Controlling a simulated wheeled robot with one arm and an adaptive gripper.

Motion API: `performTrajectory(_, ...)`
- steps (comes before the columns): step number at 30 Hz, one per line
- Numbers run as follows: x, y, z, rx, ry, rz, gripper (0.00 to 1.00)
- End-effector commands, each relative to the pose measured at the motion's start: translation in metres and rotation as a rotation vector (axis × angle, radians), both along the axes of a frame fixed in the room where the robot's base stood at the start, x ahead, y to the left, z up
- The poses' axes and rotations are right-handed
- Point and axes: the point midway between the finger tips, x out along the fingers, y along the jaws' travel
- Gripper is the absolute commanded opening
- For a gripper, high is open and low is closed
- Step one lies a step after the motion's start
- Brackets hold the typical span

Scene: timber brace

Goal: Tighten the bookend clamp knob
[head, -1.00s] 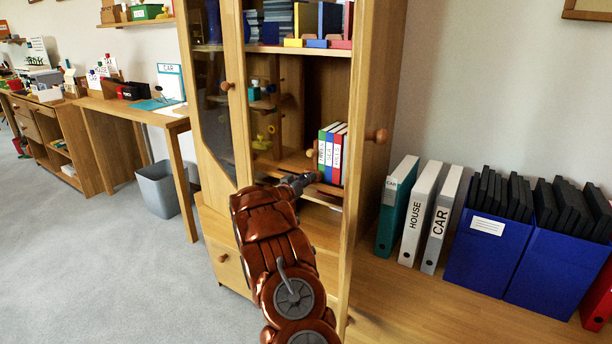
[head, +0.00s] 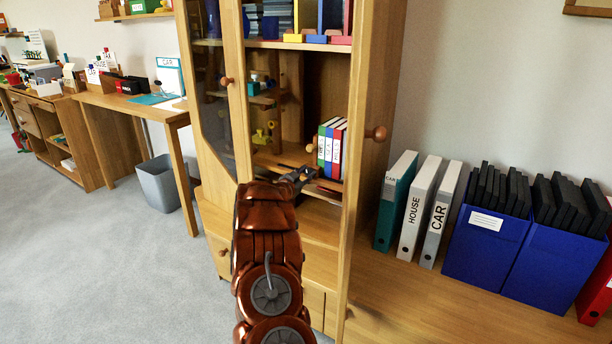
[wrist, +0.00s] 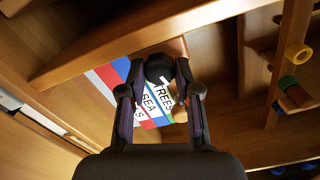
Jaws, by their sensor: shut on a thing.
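A dark round knob (wrist: 160,68) sits between my fingertips in the wrist view, in front of the books. My gripper (wrist: 160,88) is shut on it; in the head view the gripper (head: 301,177) reaches into the cabinet at the shelf's front. Three upright books, green, blue and red (head: 332,150), stand just behind and right of it. In the wrist view their spines (wrist: 150,108) read TREES and SEA, the third partly hidden. A pale wooden piece (wrist: 178,46) beside the books may be the bookend. My fingers hide part of the knob's mounting.
The open cabinet's right door (head: 368,100) stands close to the right of my arm. A shelf of books and coloured blocks (head: 300,46) is above. Wooden pegs with coloured rings (wrist: 296,56) are at the side. Binders (head: 415,210) and blue boxes (head: 488,250) stand further right.

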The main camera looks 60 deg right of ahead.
Motion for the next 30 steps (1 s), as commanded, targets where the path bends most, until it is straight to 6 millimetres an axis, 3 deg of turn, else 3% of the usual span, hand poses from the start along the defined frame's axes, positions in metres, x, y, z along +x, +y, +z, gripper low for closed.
performTrajectory(19, -0.0011, -0.0003, -0.0005, 0.003, -0.054, -0.002, 0.0)
performTrajectory(20, -0.0011, -0.0003, -0.0005, 0.003, -0.054, -0.002, 0.33)
performTrajectory(21, -0.001, -0.0003, -0.0005, 0.003, -0.054, -0.002, 0.38)
performTrajectory(23, -0.0009, -0.0003, -0.0004, 0.003, -0.053, -0.002, 0.43)
performTrajectory(30, -0.0006, -0.0002, -0.0001, 0.003, -0.053, -0.001, 0.43)
